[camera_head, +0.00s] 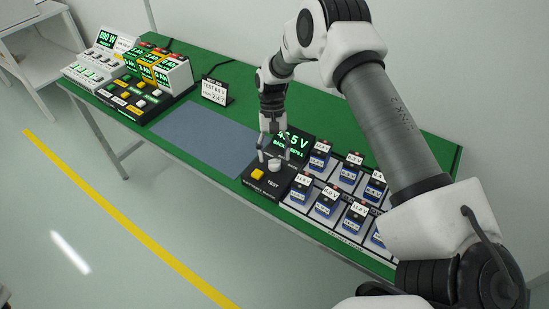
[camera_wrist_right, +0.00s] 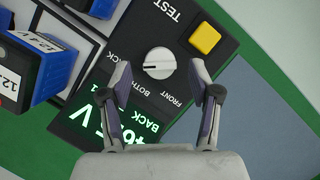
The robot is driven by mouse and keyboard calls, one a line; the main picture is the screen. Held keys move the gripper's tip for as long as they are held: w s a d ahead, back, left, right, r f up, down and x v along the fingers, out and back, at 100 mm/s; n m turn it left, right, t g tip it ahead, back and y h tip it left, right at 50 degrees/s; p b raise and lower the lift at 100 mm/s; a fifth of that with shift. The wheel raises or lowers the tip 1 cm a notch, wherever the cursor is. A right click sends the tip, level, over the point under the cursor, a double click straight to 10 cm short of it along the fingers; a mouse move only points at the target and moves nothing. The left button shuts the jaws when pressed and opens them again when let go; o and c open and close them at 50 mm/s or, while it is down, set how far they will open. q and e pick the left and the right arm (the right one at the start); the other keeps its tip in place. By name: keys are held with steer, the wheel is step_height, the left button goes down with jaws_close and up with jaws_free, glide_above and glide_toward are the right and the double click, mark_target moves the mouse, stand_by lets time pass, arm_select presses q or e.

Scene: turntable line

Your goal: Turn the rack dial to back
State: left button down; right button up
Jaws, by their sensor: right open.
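The rack dial (camera_wrist_right: 159,63) is a round white knob on a black panel (camera_wrist_right: 205,75). Labels beside it read FRONT, BOTH and, partly hidden by a finger, what looks like BACK. In the wrist view the ridge across the knob lies roughly sideways. The green display (camera_wrist_right: 110,130) shows the word BACK; in the head view it also shows a voltage near 46.5 V. My right gripper (camera_head: 274,154) is open, with its fingers on either side of the knob. Contact with the knob cannot be told. My left gripper is out of view.
A yellow button (camera_wrist_right: 205,38) sits beside the dial near the word TEST. Blue batteries (camera_head: 326,202) with voltage cards stand in a rack to the right. A grey mat (camera_head: 205,137) lies clear to the left, with a small card stand (camera_head: 215,91) behind it.

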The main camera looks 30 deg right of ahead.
steer(key=v, duration=1)
